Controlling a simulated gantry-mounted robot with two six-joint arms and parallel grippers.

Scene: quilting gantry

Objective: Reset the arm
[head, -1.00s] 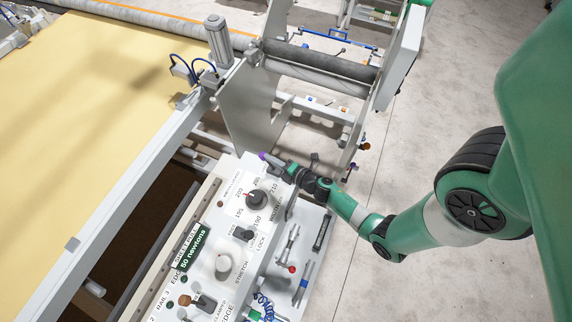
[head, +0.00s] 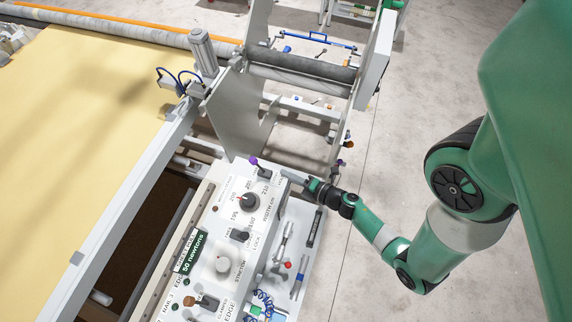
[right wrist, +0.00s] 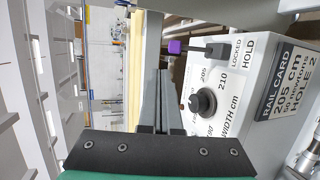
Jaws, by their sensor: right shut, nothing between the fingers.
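My right gripper (head: 290,176) is shut and empty, just right of the far end of the grey-white control panel (head: 212,237). In the right wrist view its fingers (right wrist: 162,98) lie together, with the panel to their right. A purple-tipped lever (head: 260,166) stands at the panel's far end, apart from the fingers; it also shows in the right wrist view (right wrist: 188,47). A black width dial (head: 249,202) sits nearer on the panel and also shows in the right wrist view (right wrist: 203,103). My left gripper is not in view.
A yellow quilt sheet (head: 80,130) lies on the frame at the left. A roller stand (head: 300,72) rises beyond the panel. Tools lie in a tray (head: 290,250) along the panel's right side.

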